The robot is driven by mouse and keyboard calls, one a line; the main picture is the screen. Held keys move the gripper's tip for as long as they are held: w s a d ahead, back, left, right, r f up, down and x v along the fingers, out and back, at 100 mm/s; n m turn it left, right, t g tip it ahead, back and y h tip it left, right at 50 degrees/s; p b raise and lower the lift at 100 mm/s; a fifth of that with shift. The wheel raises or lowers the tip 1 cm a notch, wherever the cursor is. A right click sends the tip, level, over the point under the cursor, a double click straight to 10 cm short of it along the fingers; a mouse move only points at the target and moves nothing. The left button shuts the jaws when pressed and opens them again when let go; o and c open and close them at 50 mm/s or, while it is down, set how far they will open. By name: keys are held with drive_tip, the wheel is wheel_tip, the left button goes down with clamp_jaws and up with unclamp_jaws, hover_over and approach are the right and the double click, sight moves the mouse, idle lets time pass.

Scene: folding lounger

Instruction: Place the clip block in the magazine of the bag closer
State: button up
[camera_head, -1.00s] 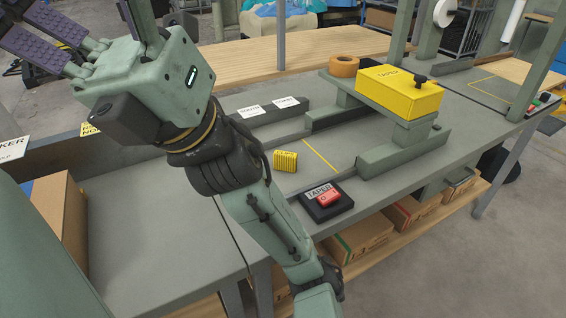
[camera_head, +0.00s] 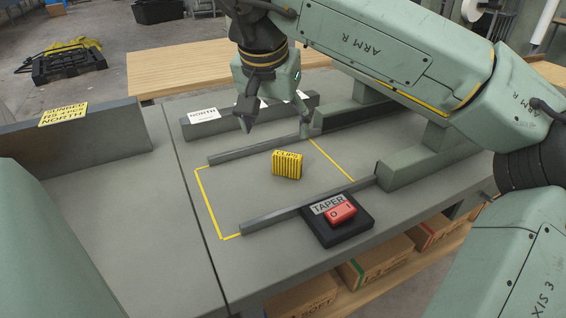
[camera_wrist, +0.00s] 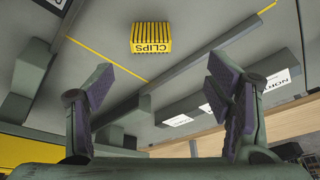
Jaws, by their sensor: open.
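The clip block is a yellow block (camera_head: 287,164) with dark stripes and a CLIPS label. It stands on the grey bench between two dark rails, inside a yellow outline. In the wrist view the block (camera_wrist: 151,37) shows upside down beyond the fingers, apart from them. My gripper (camera_head: 277,128) hangs above the bench, behind the block in the head view. In the wrist view my gripper (camera_wrist: 160,90) is open with nothing between its purple-padded fingers. No bag closer or magazine can be made out for certain.
A black box with a red switch (camera_head: 341,213) and a TAPER label stands in front of the block. Grey rails (camera_head: 305,206) border the outlined area. A grey beam with a NORTH label (camera_head: 203,115) lies behind. A SUNBED NORTH sign (camera_head: 63,114) stands left.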

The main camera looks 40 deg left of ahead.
sight(287, 155)
drive_tip(key=x, duration=0.3)
drive_tip(key=d+x, duration=0.1)
drive_tip(key=x, duration=0.6)
drive_tip(key=shift+w+d+f, duration=0.1)
drive_tip(key=shift+w+f, duration=0.25)
drive_tip(key=shift+w, duration=0.1)
drive_tip(key=c, duration=1.1)
drive_tip(key=shift+r, duration=0.1)
